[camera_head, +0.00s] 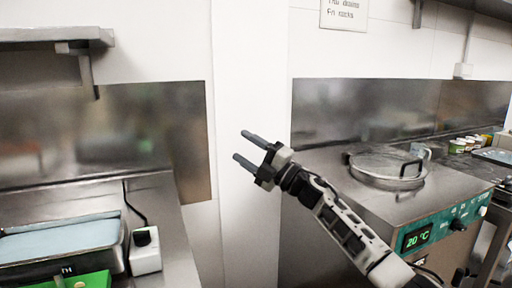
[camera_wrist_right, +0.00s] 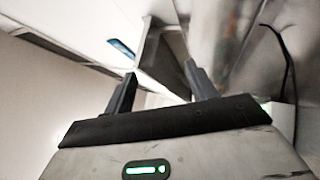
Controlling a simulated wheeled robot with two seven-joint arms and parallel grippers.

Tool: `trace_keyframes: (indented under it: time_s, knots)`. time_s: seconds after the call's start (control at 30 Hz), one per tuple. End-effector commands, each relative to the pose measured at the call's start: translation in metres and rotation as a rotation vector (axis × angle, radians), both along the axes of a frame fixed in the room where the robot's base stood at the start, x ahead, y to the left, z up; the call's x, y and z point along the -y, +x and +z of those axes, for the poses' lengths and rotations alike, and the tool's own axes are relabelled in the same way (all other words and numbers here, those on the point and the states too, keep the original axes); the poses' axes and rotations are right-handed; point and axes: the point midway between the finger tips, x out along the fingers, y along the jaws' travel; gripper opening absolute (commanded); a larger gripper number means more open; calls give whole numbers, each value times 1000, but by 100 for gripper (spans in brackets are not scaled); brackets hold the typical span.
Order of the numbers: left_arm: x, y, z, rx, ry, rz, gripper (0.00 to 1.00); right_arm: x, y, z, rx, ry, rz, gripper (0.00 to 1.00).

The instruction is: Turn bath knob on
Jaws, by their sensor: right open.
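My right gripper (camera_head: 243,145) is open and empty, in mid-air in front of the white wall column between the two counters. Its fingers point up and left; they also show apart in the right wrist view (camera_wrist_right: 158,75). A metal bath (camera_head: 122,243) of pale blue liquid is on the left counter. Beside it stands a white box (camera_head: 146,260) with a black knob (camera_head: 142,237) on top, well below and left of the gripper. The right machine (camera_head: 392,208) shows 20 °C and has a black knob (camera_head: 457,224) on its front panel. My left gripper is out of view.
A dark cable (camera_head: 136,205) runs behind the white box. A metal shelf (camera_head: 55,34) hangs upper left. A round lid (camera_head: 388,165) with a handle tops the right machine. Small tubs (camera_head: 457,146) stand behind at right.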

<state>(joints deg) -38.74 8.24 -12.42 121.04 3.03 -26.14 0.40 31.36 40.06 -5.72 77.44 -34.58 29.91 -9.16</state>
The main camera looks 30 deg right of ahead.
Motion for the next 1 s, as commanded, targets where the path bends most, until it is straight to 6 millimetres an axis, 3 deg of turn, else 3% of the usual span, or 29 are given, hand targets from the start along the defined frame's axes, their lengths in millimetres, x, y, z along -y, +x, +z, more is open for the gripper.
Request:
trace_keyframes:
  time_s: [0.1, 0.33, 0.9, 1.0]
  knots:
    - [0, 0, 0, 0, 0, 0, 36, 17, 7, 1, -34, 106, -59, 56]
    - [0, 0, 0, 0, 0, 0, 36, 34, 13, -1, -71, 213, -117, 56]
    - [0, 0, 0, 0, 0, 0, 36, 35, 13, -2, -76, 223, -122, 56]
    - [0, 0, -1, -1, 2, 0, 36, 29, 13, -14, -99, 241, -117, 56]
